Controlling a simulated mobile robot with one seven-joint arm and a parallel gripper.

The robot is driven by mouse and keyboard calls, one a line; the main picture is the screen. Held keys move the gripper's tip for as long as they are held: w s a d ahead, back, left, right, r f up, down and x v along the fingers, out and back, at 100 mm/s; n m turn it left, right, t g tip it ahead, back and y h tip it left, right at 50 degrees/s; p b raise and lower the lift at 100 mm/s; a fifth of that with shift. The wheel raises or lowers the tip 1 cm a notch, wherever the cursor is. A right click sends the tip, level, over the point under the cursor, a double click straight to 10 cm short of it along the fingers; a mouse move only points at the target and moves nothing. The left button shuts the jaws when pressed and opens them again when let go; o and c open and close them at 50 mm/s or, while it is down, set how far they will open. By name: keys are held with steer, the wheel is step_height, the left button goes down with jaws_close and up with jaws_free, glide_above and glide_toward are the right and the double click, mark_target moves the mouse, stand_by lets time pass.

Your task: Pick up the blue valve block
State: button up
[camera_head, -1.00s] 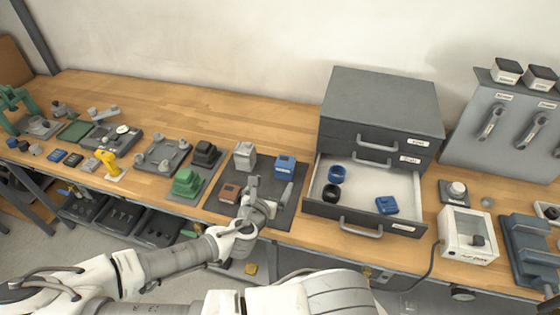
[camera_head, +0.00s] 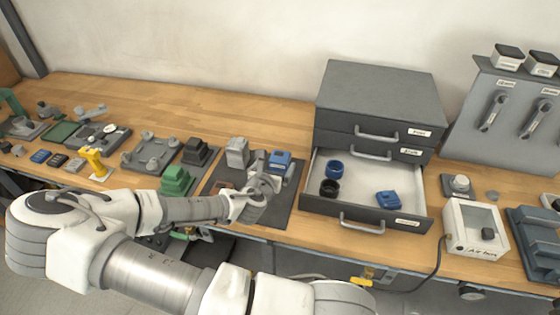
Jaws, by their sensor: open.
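A blue block (camera_head: 279,160) stands on the dark grey mat (camera_head: 277,212), beside a light grey block. My gripper (camera_head: 272,167) is open, just in front of the blue block, with its fingers at about the block's left and right sides. The gripper hides the lower part of the block, and I cannot tell whether the fingers touch it. Another blue part (camera_head: 388,199) lies in the open drawer (camera_head: 368,214) to the right. I cannot tell from the picture which blue part is the valve block.
The light grey block (camera_head: 237,152) stands close to the left of my gripper. A brown block (camera_head: 222,186) is partly hidden by my arm. Green (camera_head: 176,181) and black (camera_head: 195,152) blocks stand further left. The drawer also holds blue (camera_head: 334,169) and black (camera_head: 329,187) rings.

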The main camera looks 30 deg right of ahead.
mark_target(280, 156)
steer(key=shift+a+x, duration=0.25)
steer(key=shift+x, duration=3.75)
steer(key=shift+w+f, duration=0.15)
steer(key=shift+w, duration=0.05)
steer(key=shift+c, duration=0.2)
steer(key=c, duration=1.5)
